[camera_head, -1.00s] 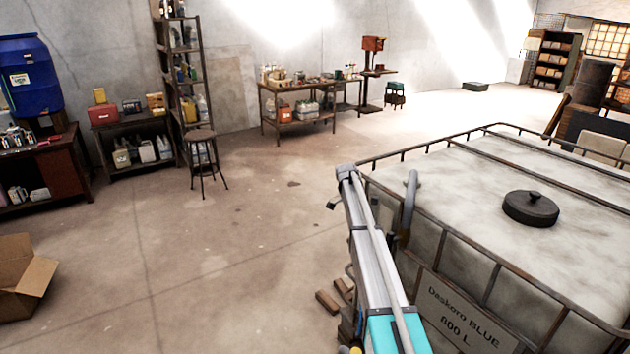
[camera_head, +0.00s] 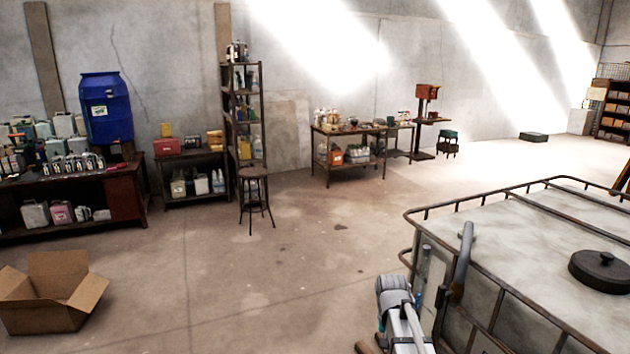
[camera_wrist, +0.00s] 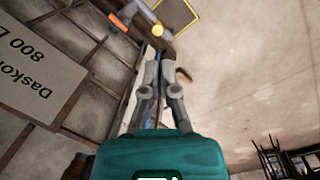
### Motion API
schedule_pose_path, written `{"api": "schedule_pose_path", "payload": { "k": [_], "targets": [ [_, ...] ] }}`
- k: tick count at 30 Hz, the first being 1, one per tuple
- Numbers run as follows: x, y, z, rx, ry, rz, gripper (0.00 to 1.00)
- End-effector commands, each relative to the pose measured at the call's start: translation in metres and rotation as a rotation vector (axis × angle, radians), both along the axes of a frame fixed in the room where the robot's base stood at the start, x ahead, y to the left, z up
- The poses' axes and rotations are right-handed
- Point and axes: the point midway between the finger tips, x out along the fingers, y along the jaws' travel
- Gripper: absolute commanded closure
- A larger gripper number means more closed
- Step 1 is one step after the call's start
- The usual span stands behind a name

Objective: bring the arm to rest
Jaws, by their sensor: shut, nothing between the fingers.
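My gripper (camera_wrist: 159,56) points away from the teal wrist housing in the wrist view. Its two grey fingers are drawn together at the tips, with nothing between them. In the head view my arm shows at the bottom, right of centre, in front of the caged tank (camera_head: 535,250); the fingers cannot be made out there. In the wrist view the tank's cage bars and its sign (camera_wrist: 38,75) are to the left of the fingers. I cannot tell how far the fingers are from the tank.
A stool (camera_head: 254,185) stands before a tall shelf. An open cardboard box (camera_head: 50,305) lies at lower left. A table with bottles (camera_head: 345,150) is by the back wall. The middle floor is clear.

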Motion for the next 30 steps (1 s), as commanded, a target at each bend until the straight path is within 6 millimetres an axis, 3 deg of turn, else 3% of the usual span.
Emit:
{"api": "schedule_pose_path", "payload": {
  "k": [1,3,6,10,14,30],
  "targets": [
    [-0.032,0.007,-0.002,0.013,-0.014,0.052,1.0],
    [-0.055,0.014,-0.003,0.029,-0.033,0.121,1.0],
    [-0.082,0.022,-0.005,0.048,-0.056,0.205,1.0],
    [-0.103,0.028,-0.006,0.061,-0.077,0.278,1.0],
    [-0.11,0.031,-0.006,0.067,-0.086,0.311,1.0],
    [-0.11,0.031,-0.006,0.068,-0.087,0.314,1.0]
  ]
}}
